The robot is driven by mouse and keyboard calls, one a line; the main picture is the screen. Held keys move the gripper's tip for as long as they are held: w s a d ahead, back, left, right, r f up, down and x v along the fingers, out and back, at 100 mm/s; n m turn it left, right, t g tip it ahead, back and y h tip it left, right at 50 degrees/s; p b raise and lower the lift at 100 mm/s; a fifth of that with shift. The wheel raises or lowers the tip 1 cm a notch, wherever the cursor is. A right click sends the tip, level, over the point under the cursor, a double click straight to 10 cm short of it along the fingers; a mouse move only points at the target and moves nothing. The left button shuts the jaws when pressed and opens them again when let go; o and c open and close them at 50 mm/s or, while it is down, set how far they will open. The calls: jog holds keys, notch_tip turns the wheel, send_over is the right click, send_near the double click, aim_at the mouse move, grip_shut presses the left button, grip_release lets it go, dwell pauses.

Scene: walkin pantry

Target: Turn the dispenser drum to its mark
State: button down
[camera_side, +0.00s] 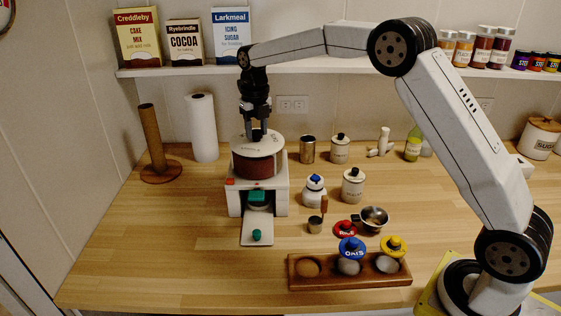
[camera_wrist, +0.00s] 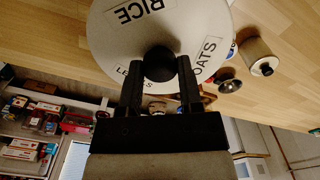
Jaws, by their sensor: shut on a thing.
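The dispenser drum (camera_side: 257,166) has a dark red-brown side and a white round top, and sits on a white housing (camera_side: 280,203). In the wrist view the drum's top (camera_wrist: 115,45) carries the words RICE and OATS and a partly hidden word starting with LE. My gripper (camera_side: 257,134) points down over the drum's centre. In the wrist view its two fingers (camera_wrist: 160,75) are shut on the dark round knob (camera_wrist: 159,60) in the middle of the top. A small orange-red piece (camera_side: 230,182) is on the housing's front left corner; I cannot tell if it is the mark.
A green piece (camera_side: 257,197) sits in the housing's opening, above a white tray with a green knob (camera_side: 256,235). A paper roll (camera_side: 203,128) and brown post (camera_side: 152,140) stand left. Jars, including a white jar (camera_side: 353,186), and a wooden block (camera_side: 350,281) with lids lie right.

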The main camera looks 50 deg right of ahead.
dwell(0.4)
jog(key=shift+c, duration=1.3)
grip_release()
jog(key=shift+r, duration=0.1)
jog(key=shift+r, duration=3.85)
